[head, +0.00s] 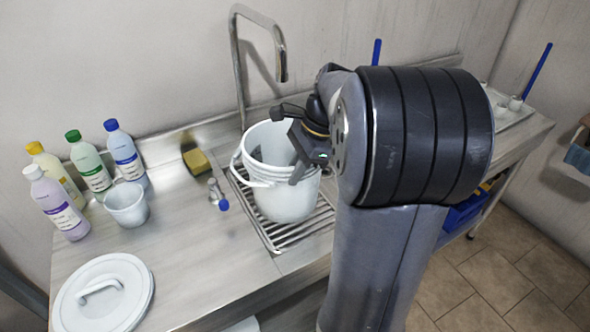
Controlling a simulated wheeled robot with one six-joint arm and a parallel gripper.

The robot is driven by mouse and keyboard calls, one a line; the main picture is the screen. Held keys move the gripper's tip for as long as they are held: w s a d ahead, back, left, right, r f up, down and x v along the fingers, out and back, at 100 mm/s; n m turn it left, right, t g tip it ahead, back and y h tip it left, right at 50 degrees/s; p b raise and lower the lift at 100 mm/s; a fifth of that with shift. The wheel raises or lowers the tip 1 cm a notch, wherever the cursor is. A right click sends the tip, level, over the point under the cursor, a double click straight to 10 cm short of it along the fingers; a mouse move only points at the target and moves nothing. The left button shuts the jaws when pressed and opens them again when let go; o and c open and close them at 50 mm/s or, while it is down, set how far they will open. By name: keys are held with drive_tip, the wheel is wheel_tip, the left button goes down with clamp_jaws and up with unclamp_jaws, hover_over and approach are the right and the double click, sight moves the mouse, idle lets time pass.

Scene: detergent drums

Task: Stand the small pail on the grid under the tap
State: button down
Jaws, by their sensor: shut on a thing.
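The small white pail (285,195) is over the metal grid (268,233), below the spout of the tap (281,70). It looks nearly upright, with its open mouth up. Its handle shows at the left side of the rim. I cannot tell for sure whether its base touches the bars. My gripper (301,162) is shut on the pail at the right side of its rim. My arm hides part of the counter and perhaps the grid's right end.
Several capped bottles (95,172) and a pale cup (127,205) stand to the left. A round white lid (101,293) lies at the front left. A yellow sponge (196,161) and a small blue-tipped valve (216,194) sit left of the grid. The wall is close behind.

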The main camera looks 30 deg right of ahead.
drive_tip(key=c, duration=1.5)
unclamp_jaws()
drive_tip(key=shift+o, duration=0.2)
drive_tip(key=v, duration=1)
drive_tip(key=shift+r+p, duration=0.4)
drive_tip(key=shift+p, duration=0.05)
drive_tip(key=shift+d+f, duration=0.1)
drive_tip(key=shift+f, duration=0.05)
drive_tip(key=b+x, duration=0.1)
drive_tip(key=x, duration=0.9)
drive_tip(key=shift+f, duration=0.3)
drive_tip(key=shift+r, duration=0.35)
drive_tip(key=shift+r, duration=0.1)
